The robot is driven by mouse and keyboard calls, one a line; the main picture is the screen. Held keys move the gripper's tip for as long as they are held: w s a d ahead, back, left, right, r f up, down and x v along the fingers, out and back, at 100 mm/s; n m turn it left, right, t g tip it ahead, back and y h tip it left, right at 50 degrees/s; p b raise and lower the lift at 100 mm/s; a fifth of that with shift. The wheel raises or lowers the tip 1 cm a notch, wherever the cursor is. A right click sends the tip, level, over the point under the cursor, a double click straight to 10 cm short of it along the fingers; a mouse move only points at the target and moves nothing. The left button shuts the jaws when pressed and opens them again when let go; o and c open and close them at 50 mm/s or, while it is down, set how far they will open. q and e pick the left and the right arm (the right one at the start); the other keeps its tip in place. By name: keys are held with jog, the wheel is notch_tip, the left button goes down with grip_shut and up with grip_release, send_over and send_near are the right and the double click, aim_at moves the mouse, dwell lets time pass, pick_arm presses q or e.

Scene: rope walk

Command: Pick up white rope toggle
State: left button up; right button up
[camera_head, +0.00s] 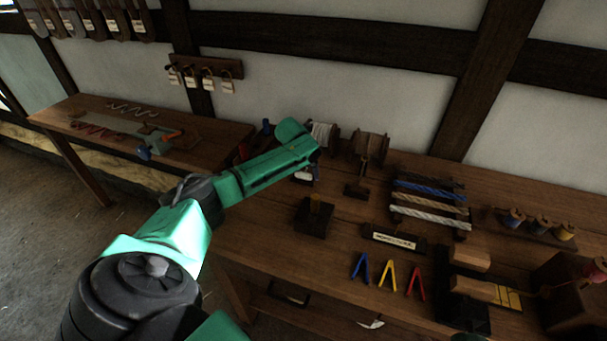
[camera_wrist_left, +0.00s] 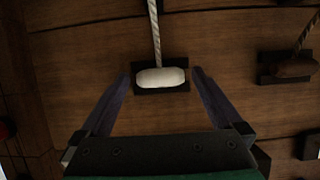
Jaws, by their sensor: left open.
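The white rope toggle (camera_wrist_left: 161,78) is a rounded white bar on a small dark block, with a twisted white rope running up from it in the left wrist view. In the head view only a bit of white (camera_head: 305,177) shows below my left gripper (camera_head: 313,168), whose arm hides most of that spot. In the left wrist view my left gripper (camera_wrist_left: 161,74) is open, with one dark finger on each side of the toggle. Gaps show between the fingers and the toggle, and nothing is held.
A dark brown toggle (camera_wrist_left: 290,71) on its own block stands to the right. On the bench are a dark block with an orange peg (camera_head: 315,218), a rack of rope samples (camera_head: 430,205), a white label (camera_head: 394,238) and blue, yellow and red clips (camera_head: 388,277).

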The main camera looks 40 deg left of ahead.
pick_arm(q)
jog(key=c, duration=1.2)
jog(key=shift+r, duration=0.1)
jog(key=shift+c, duration=0.2)
